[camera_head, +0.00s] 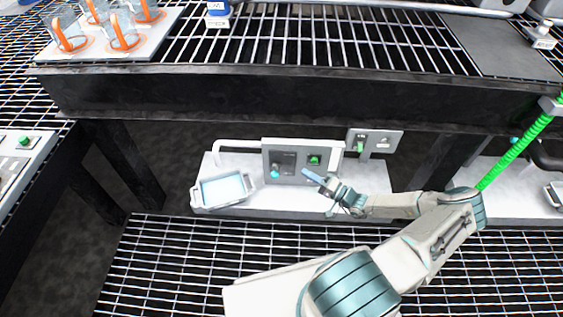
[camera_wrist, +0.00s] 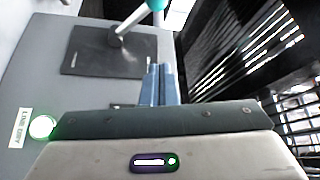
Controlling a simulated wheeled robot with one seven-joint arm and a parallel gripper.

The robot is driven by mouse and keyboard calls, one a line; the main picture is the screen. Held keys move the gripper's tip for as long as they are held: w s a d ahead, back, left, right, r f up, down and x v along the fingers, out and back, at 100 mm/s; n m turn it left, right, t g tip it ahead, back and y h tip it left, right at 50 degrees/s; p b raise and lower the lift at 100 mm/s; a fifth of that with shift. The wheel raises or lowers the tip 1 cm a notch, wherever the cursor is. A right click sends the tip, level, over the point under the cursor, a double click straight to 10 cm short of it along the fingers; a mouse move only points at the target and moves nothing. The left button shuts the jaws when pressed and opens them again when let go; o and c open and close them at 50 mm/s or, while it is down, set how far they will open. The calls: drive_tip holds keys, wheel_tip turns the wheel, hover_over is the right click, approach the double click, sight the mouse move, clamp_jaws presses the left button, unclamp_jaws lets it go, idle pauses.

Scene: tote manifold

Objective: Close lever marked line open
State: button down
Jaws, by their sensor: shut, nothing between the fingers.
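A lever with a metal stem and teal knob (camera_head: 275,172) is on a grey panel (camera_head: 284,151) under the rack. In the wrist view its stem (camera_wrist: 131,20) rises from a dark square plate (camera_wrist: 105,55), and the teal knob (camera_wrist: 156,4) is cut off at the top edge. A lit green lamp (camera_wrist: 42,126) sits beside a label (camera_wrist: 20,127) that seems to read "LINE DRY". No "line open" marking is legible. My gripper (camera_head: 306,172) is shut and empty in front of the panel's right side. Its blue fingertips (camera_wrist: 159,70) lie together, apart from the knob.
A smaller box (camera_head: 374,142) with a green handle is right of the panel. A pale blue tray (camera_head: 222,190) is to the left. A dark beam (camera_head: 290,96) runs above, and a grated shelf (camera_head: 190,255) lies in front. White pipes flank the panel.

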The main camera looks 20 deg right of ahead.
drive_tip(key=w+a+b, duration=0.3)
drive_tip(key=a+b, duration=0.2)
drive_tip(key=a, duration=0.3)
drive_tip(key=shift+w+r, duration=0.2)
drive_tip(key=shift+w, duration=0.15)
idle(0.7)
